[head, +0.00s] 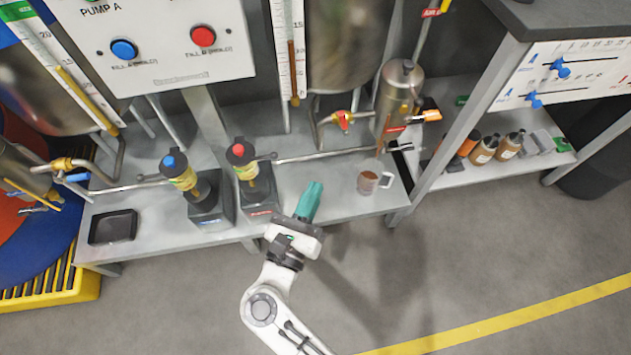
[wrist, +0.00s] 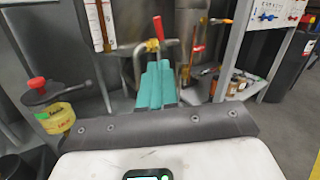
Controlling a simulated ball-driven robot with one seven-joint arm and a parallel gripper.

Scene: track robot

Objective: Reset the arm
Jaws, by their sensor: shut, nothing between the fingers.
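My gripper (head: 309,201) has teal fingers and is at the front edge of the grey metal bench (head: 330,207) in the head view. Its fingers are closed together with nothing between them. In the wrist view the teal fingers (wrist: 156,86) lie side by side and point towards the back of the bench. My white arm reaches up from the bottom of the head view.
A red-topped pump (head: 243,165) and a blue-topped pump (head: 180,177) stand left of my gripper. A black tray (head: 113,227) lies at the bench's left end. A shelf with brown bottles (head: 484,150) is at right. The grey floor in front is clear, with a yellow line (head: 520,318).

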